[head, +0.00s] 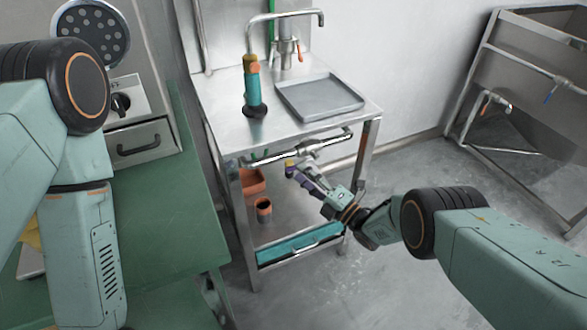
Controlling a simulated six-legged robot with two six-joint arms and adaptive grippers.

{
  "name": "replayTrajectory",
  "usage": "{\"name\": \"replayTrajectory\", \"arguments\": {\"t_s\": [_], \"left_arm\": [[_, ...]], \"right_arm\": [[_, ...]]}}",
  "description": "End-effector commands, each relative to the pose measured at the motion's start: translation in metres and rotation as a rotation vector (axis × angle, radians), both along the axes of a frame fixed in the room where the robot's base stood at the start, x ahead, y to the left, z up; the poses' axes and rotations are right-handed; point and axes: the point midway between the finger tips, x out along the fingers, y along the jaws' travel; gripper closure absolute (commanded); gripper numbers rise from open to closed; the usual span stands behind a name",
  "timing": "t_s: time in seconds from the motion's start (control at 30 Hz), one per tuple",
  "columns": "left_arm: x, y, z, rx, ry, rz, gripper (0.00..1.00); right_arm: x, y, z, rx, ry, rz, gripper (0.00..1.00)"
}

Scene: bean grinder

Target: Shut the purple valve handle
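A horizontal metal pipe with a valve (308,150) runs under the front edge of the steel table. A small purple part, which looks like the valve handle (303,178), shows just below the valve, with a yellowish bit at its upper left end. My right gripper (318,187) reaches in from the right and its fingers are at the purple part, overlapping it in the picture. The fingers are too small to tell whether they touch it or are closed. My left arm stands at the left, but its gripper is out of view.
The steel table (215,115) holds a teal grinder-like device (254,90) and a grey tray (320,97). Below are an orange bin (252,182), an orange-rimmed cup (264,208) and a teal tray (290,245). A green bench (165,215) stands left.

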Motion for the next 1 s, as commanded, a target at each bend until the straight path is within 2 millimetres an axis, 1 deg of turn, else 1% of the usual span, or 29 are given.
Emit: {"name": "replayTrajectory", "arguments": {"t_s": [0.03,0.1,0.3,0.43,0.67,1.0], "left_arm": [[0.000,0.000,-0.006,0.000,0.000,0.000,1.00],[0.000,0.000,-0.009,0.000,0.000,0.000,1.00],[0.000,0.000,-0.017,0.000,0.000,0.000,1.00],[0.000,0.000,-0.018,0.000,0.000,0.000,1.00],[0.000,0.000,-0.017,0.000,0.000,0.000,1.00],[0.000,0.000,-0.017,0.000,0.000,0.000,1.00]], "right_arm": [[0.006,0.006,-0.001,0.001,-0.002,0.001,0.64],[0.013,0.014,0.001,0.001,-0.002,0.000,0.64],[0.027,0.027,0.005,0.001,0.001,-0.001,0.64],[0.031,0.030,0.007,0.000,0.002,-0.002,0.64],[0.031,0.030,0.008,0.001,0.003,-0.003,0.64],[0.031,0.030,0.007,0.001,0.003,-0.003,0.93]]}}
